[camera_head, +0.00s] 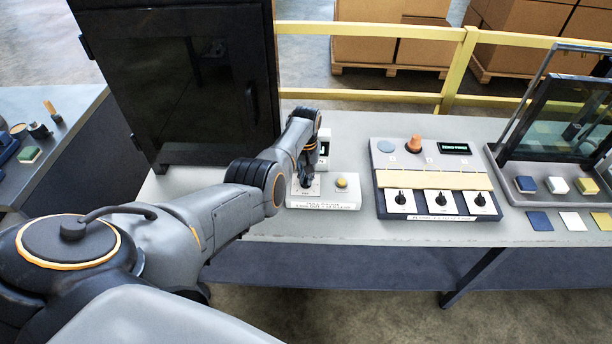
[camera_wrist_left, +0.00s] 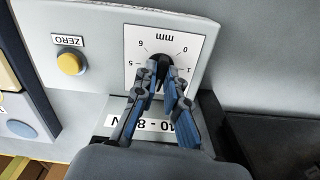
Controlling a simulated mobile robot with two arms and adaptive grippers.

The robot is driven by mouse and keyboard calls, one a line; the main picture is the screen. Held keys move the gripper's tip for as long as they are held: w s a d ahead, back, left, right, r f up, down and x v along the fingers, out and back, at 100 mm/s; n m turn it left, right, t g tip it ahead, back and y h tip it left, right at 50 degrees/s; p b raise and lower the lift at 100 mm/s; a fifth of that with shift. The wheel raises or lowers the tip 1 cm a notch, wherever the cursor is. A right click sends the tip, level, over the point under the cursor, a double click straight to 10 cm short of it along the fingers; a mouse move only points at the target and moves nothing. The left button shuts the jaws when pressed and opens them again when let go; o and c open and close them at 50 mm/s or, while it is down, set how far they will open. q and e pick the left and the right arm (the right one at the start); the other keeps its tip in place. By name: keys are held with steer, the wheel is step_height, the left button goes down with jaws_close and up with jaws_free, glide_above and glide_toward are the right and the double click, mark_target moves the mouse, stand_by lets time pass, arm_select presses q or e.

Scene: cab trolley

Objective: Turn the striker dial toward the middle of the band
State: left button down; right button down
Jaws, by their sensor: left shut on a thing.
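The striker dial (camera_wrist_left: 160,75) is a dark knob on a white plate (camera_wrist_left: 186,45) marked with numbers and "mm". It sits on a light grey box (camera_head: 349,203) on the bench. My left gripper (camera_wrist_left: 161,80) is shut on the dial, one blue-and-grey finger on each side, coming from above. The dial's pointer mark is hidden. My right gripper is not in view.
A yellow button (camera_head: 341,183) labelled ZERO is beside the dial on the same box. A panel with several black knobs (camera_head: 440,203) stands to the right. A dark cabinet (camera_head: 180,80) stands behind left. A glass-sided stand (camera_head: 560,120) with coloured blocks is far right.

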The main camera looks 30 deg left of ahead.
mark_target(306, 179)
arm_select(q)
steer(key=n, duration=0.5)
steer(key=shift+n, duration=0.3)
steer(key=n, duration=0.5)
stand_by(0.4)
steer(key=c, duration=1.4)
jaws_free()
steer(key=shift+r, duration=0.1)
step_height(306, 179, up, 12)
